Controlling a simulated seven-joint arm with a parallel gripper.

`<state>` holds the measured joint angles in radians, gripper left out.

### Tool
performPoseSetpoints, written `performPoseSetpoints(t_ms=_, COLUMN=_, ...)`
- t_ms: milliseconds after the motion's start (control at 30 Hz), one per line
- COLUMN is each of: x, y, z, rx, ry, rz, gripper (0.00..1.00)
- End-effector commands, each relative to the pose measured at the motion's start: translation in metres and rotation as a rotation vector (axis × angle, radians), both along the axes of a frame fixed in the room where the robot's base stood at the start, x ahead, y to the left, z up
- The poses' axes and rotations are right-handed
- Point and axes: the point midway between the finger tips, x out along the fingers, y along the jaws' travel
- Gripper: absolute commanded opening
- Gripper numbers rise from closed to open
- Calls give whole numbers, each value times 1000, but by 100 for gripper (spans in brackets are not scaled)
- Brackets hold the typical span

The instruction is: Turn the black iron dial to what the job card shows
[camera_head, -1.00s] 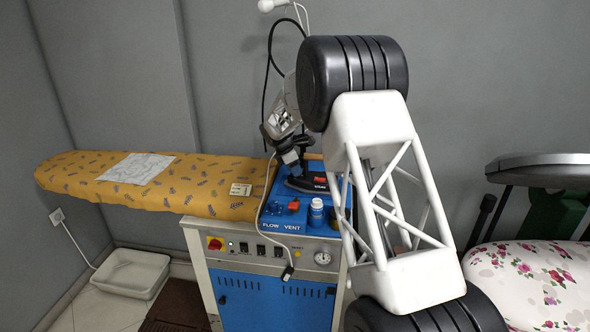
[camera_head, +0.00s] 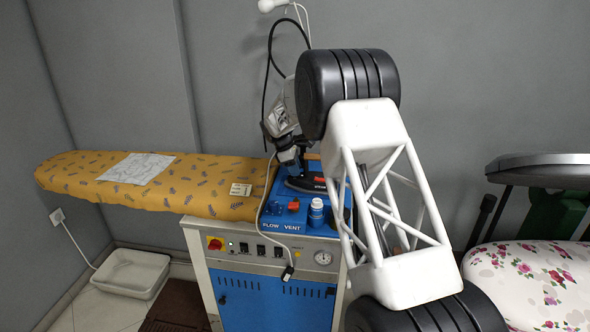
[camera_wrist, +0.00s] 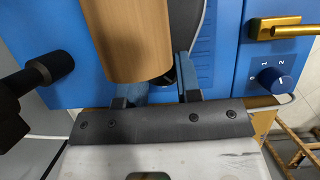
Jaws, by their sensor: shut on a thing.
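The iron (camera_head: 308,183) stands on the blue top of the ironing unit in the head view. In the wrist view its brown wooden handle (camera_wrist: 138,40) covers much of the space ahead of my gripper (camera_wrist: 158,82). My gripper's two fingers reach in under the handle, shut on a dark part between them that I take to be the black dial; it is mostly hidden and its setting cannot be read. In the head view my gripper (camera_head: 292,158) is at the iron's back end. A small card (camera_head: 240,189), likely the job card, lies on the yellow board; its marking is too small to read.
A white-capped bottle (camera_head: 316,212) stands before the iron. White cloth (camera_head: 137,168) lies on the board (camera_head: 190,188). A cable hangs over the unit's front.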

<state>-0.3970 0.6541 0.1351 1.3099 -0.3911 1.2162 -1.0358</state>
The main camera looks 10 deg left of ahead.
Motion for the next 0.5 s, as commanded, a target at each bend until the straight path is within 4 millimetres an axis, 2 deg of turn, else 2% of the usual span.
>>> performPoseSetpoints(t_ms=300, x=1, y=0, z=-1, rx=0, ry=0, rz=-266, gripper=8)
performPoseSetpoints(t_ms=500, x=1, y=-1, z=-1, rx=0, ry=2, rz=-385, gripper=8)
